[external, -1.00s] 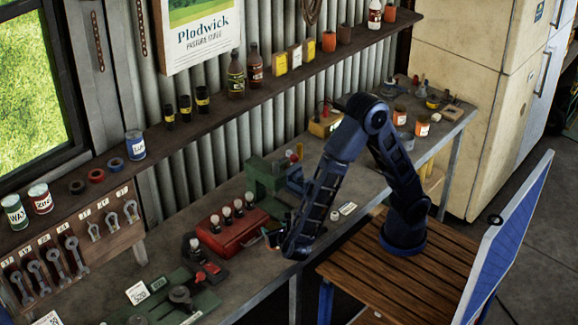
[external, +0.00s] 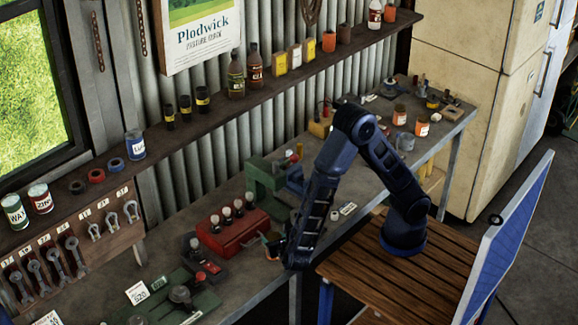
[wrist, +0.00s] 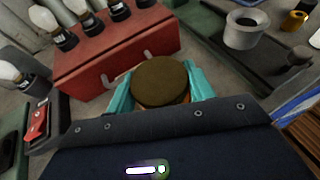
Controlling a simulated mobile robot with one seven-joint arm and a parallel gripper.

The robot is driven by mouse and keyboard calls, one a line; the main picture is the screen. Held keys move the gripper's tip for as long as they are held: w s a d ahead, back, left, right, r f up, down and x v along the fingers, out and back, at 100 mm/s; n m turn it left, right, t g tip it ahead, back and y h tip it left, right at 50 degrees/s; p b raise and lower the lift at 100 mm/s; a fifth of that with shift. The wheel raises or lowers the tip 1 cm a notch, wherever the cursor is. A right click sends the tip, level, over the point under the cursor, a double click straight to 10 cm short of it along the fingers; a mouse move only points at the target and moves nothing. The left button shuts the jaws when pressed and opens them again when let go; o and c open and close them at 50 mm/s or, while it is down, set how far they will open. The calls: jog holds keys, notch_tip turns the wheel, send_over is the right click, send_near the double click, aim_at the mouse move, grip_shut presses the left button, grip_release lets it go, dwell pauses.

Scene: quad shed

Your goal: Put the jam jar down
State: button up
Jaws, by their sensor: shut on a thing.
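The jam jar shows in the wrist view as a round brown lid (wrist: 160,82) between the teal fingers of my gripper (wrist: 161,92). My gripper is shut on it. I cannot tell whether the jar touches the bench.
The red toolbox (external: 232,236) with several bulbs on top is close beside the jar. Orange-labelled jars (external: 421,127) stand at the bench's far right.

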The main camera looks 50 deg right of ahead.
jog(key=o, duration=1.5)
jog(key=shift+c, duration=0.2)
jog(key=shift+r, duration=0.2)
jog(key=v, duration=1.2)
